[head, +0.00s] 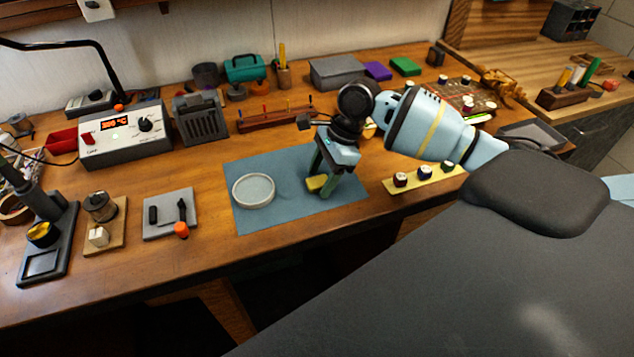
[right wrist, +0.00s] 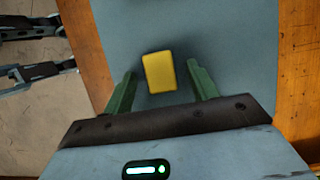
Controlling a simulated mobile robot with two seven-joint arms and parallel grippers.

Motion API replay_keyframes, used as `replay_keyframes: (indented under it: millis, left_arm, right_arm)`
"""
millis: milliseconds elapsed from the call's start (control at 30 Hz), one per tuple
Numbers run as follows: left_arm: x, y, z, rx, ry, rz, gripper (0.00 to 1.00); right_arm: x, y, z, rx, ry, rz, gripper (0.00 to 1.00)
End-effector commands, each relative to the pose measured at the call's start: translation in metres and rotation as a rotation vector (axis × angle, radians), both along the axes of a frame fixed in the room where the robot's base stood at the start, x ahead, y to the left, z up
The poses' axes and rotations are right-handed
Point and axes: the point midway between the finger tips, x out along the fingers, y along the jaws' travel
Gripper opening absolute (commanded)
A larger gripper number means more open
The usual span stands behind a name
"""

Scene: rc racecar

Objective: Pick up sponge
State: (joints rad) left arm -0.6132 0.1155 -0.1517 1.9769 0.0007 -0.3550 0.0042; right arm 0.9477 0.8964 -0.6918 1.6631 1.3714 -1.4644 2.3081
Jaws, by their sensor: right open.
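The sponge is a small yellow block (head: 317,183) lying on the blue-grey mat (head: 245,215), to the right of a round white dish (head: 254,190). In the right wrist view the sponge (right wrist: 160,72) is between the two green fingers, with a gap on each side. My right gripper (head: 322,180) points down over the mat, open, with its fingers around the sponge. The fingers partly hide the sponge in the head view. My left gripper does not show in the head view.
A yellow strip with several dark-and-white knobs (head: 424,178) lies right of the mat. A grey tray with tools (head: 171,214) is to its left. A rack (head: 272,117) and boxes (head: 340,72) stand behind. The table's front edge is close to the mat.

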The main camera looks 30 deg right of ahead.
Motion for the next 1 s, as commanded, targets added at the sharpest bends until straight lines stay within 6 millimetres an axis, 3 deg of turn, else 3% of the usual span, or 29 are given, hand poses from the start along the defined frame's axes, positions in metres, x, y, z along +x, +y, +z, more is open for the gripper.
replay_keyframes:
  millis: [200, 567, 1000]
  left_arm:
    - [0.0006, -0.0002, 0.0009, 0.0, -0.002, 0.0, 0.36]
    - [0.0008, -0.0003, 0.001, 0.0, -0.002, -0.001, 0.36]
    - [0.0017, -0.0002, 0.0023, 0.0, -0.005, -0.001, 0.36]
  right_arm:
    - [0.0004, 0.0003, -0.0003, 0.0, -0.002, -0.001, 0.58]
    - [0.0003, 0.0001, -0.0001, 0.0, -0.002, -0.001, 0.11]
    - [0.0005, 0.0001, 0.0057, -0.001, -0.003, 0.0, 0.1]
